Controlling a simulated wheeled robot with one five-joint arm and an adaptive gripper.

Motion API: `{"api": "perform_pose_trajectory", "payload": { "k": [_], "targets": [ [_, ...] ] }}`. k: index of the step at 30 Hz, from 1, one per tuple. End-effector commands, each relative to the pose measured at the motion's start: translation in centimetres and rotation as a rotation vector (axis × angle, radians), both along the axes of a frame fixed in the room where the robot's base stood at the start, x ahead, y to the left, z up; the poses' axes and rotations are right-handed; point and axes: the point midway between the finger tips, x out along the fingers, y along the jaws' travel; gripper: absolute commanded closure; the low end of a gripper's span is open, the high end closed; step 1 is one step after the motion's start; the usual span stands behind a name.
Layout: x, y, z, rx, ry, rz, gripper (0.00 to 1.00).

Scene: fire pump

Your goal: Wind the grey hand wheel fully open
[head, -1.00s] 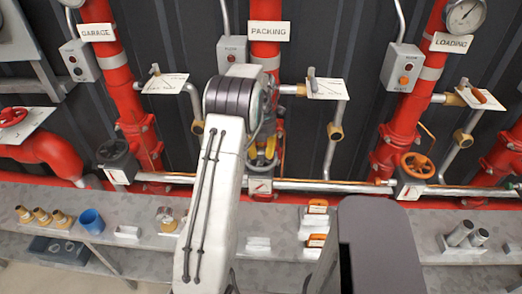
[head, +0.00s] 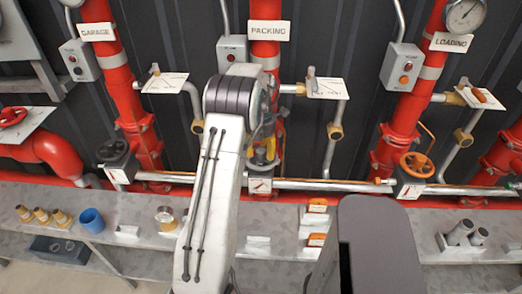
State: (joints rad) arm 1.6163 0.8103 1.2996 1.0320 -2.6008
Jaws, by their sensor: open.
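A grey hand wheel (head: 262,167) sits on the valve at the foot of the red PACKING pipe, above a white plate with a red mark. It is small and partly hidden by my gripper and arm. My gripper (head: 264,154), with yellow parts on its fingers, is open and points down right at this wheel. Whether the fingers touch the rim or stand around it, I cannot tell. A second, darker hand wheel (head: 114,152) is on the GARAGE pipe at left, clear of my gripper.
An orange hand wheel (head: 418,165) is on the LOADING pipe at right, and a red one (head: 12,116) at far left. A silver pipe (head: 330,185) runs low along the wall. The grey shelf (head: 130,262) in front holds brass fittings, a blue cup (head: 91,220) and small blocks.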

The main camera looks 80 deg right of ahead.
Motion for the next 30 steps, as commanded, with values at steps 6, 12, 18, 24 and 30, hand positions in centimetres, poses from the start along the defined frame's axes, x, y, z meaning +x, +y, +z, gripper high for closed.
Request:
{"api": "perform_pose_trajectory", "payload": {
  "k": [6,12,18,24,30],
  "targets": [
    [0.06,0.01,0.00,0.000,0.000,-0.259,0.51],
    [0.07,0.01,-0.01,0.000,0.000,-0.424,0.51],
    [0.07,0.00,-0.01,0.000,0.000,-0.499,0.51],
    [0.07,-0.01,0.01,0.000,0.000,-0.698,0.51],
    [0.06,-0.02,0.01,0.000,0.000,-0.938,0.51]
  ]
}}
